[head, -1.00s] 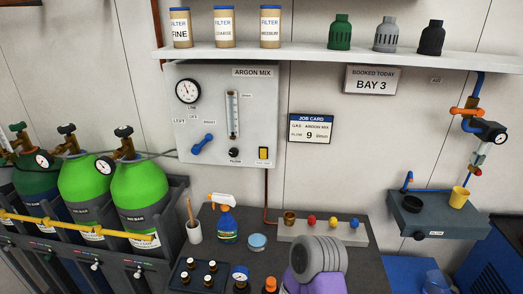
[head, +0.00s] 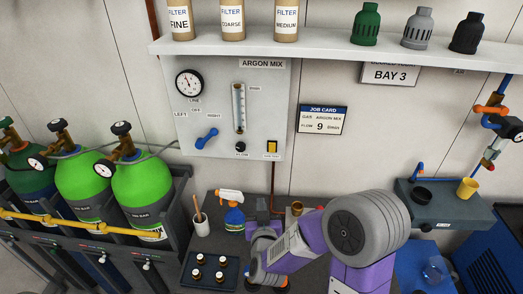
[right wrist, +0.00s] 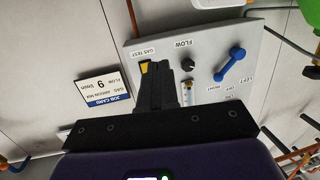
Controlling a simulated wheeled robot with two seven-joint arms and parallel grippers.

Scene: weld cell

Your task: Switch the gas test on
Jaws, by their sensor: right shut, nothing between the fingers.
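The gas test switch (head: 271,147) is a small yellow-and-black rocker at the lower right of the grey ARGON MIX panel (head: 262,100). In the right wrist view the yellow switch (right wrist: 145,67) shows beside the GAS TEST label, at the tips of my fingers. My right gripper (head: 262,204) is below the panel in the head view. Its dark fingers (right wrist: 158,64) are together and empty in the wrist view, pointing at the panel near the switch. I cannot tell whether they touch it. The switch's position is too small to read. My left gripper is out of view.
A blue selector handle (head: 207,138), a flow knob (head: 241,148) and a flow tube (head: 239,108) are on the panel. A spray bottle (head: 233,214) and a brush cup (head: 201,226) stand on the bench below. A shelf (head: 320,44) overhangs above.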

